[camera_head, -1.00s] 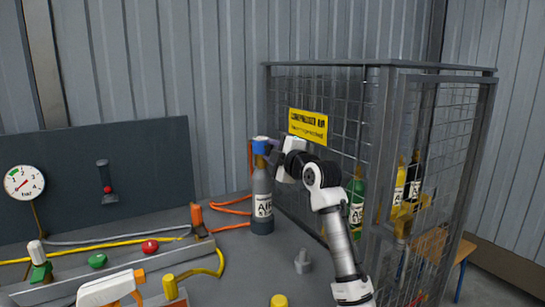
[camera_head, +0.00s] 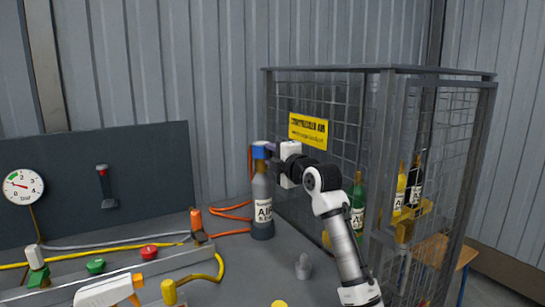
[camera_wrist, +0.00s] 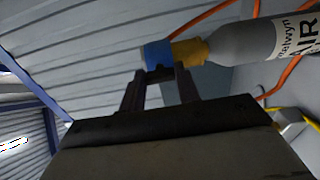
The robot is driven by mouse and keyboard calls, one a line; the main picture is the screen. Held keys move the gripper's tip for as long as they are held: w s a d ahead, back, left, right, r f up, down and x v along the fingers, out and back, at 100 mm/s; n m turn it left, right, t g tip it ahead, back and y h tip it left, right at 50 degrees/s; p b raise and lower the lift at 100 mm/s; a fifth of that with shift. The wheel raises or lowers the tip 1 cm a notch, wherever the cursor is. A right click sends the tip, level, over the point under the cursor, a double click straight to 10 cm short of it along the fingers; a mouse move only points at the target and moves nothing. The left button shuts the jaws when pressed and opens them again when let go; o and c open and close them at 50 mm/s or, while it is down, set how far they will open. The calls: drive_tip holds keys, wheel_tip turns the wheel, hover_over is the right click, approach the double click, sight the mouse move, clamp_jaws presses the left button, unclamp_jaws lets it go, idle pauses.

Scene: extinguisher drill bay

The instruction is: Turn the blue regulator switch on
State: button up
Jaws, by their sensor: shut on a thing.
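The blue regulator switch (camera_head: 261,151) is a blue cap on top of the grey AIR cylinder (camera_head: 262,205), which stands upright beside the cage. My gripper (camera_head: 273,153) reaches it from the right and is shut on it. In the wrist view the blue switch (camera_wrist: 157,53) lies at the tips of my gripper (camera_wrist: 161,74), with a yellow-orange neck (camera_wrist: 189,51) between it and the cylinder. The fingertips partly hide its near side. I cannot read an on or off mark on it.
A mesh cage (camera_head: 330,110) with a yellow sign (camera_head: 308,131) and several bottles stands close on the right. A pressure gauge (camera_head: 23,187) hangs on the dark panel at left. Orange hoses (camera_head: 232,216) run beside the cylinder. A small grey object (camera_head: 303,267) stands in front.

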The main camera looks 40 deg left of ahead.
drive_tip(key=o, duration=1)
drive_tip(key=b+v, duration=0.2)
drive_tip(key=v, duration=1.1)
drive_tip(key=shift+d, duration=0.4)
drive_tip(key=shift+s, duration=0.15)
